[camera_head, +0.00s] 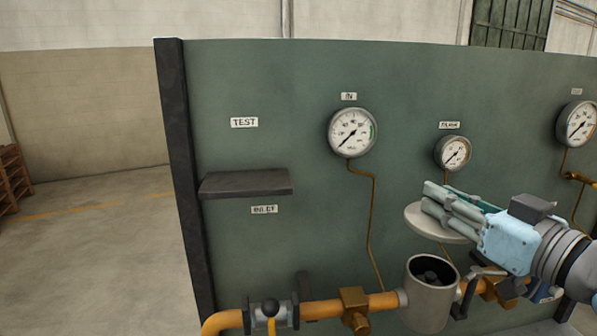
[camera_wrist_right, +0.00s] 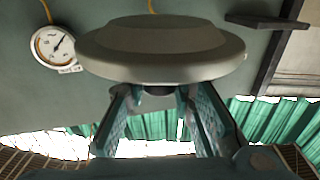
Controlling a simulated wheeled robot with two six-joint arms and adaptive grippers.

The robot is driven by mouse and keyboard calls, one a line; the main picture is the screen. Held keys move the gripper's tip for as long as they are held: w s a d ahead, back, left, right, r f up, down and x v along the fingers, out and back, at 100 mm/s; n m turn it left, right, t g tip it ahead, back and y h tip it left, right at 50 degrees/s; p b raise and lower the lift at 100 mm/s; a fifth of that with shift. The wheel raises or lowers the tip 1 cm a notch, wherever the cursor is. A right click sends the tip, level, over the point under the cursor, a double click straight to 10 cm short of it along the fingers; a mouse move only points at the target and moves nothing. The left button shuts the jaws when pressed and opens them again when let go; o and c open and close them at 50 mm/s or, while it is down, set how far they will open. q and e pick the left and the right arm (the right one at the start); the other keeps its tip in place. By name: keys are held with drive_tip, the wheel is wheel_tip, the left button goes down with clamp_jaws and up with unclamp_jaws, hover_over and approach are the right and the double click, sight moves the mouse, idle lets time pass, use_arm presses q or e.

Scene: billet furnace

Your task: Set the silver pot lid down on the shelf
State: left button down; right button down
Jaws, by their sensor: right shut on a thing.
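The silver pot lid (camera_head: 416,218) is a round grey disc, held in the air above and beside the open pot (camera_head: 430,300). My right gripper (camera_head: 432,207) is shut on the lid; in the right wrist view the gripper (camera_wrist_right: 155,97) grips the knob under the broad lid (camera_wrist_right: 160,52). The shelf (camera_head: 245,184) is a dark, empty ledge on the green panel, well to the left of the lid, under the TEST label. My left gripper is not in view.
An orange pipe (camera_head: 325,308) with a valve (camera_head: 270,313) runs low along the front. The space in front of the shelf is clear.

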drive_tip(key=s+a+f, duration=0.1)
drive_tip(key=s+f, duration=0.3)
drive_tip(key=f, duration=0.4)
drive_tip(key=s+a+f+y, duration=0.1)
drive_tip(key=s+f, duration=0.3)
drive_tip(key=f, duration=0.5)
drive_tip(key=s+a+f+n, duration=0.1)
drive_tip(key=s+f, duration=0.3)
drive_tip(key=f, duration=0.5)
drive_tip(key=shift+a+g+y, duration=0.4)
drive_tip(key=shift+a, duration=0.05)
